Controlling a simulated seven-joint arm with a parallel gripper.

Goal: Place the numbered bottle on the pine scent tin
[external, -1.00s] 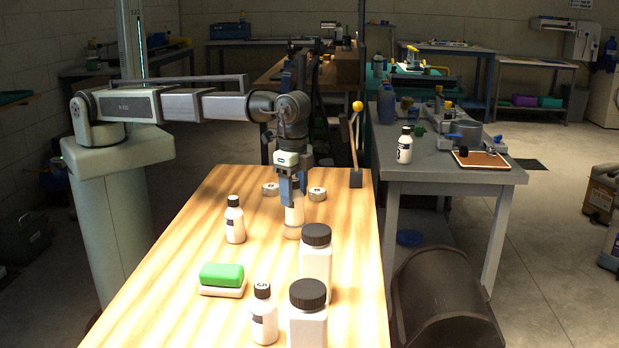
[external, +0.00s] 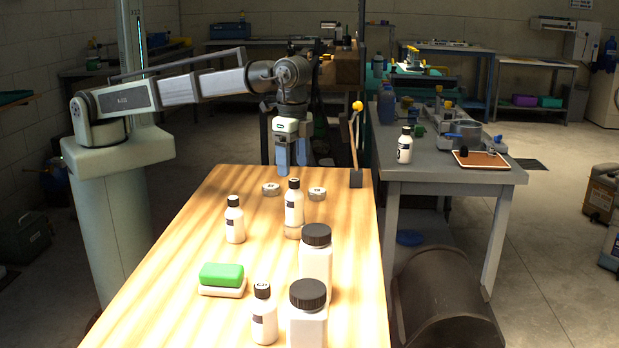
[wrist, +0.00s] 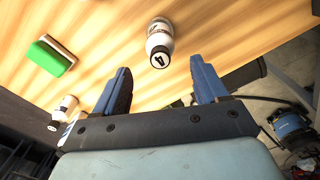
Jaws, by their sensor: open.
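A white bottle with a black cap (external: 294,206) stands upright on a low round tin (external: 293,232) in the middle of the wooden table. In the wrist view the cap of this bottle (wrist: 160,42) bears what looks like a 4. Two more round tins, a left one (external: 271,189) and a right one (external: 317,194), lie flat behind it; I cannot read any tin's label. Similar bottles stand at the left (external: 235,222) and the front (external: 263,316). My gripper (external: 291,168) is open and empty, above and behind the bottle, clear of it; its fingers also show in the wrist view (wrist: 161,80).
Two white jars with black lids (external: 316,265) (external: 307,316) stand at the table's front right. A green and white block (external: 222,279) lies at front left. A lever with a yellow knob (external: 356,150) rises at the back right edge. The grey bench (external: 450,178) holds another bottle (external: 405,146).

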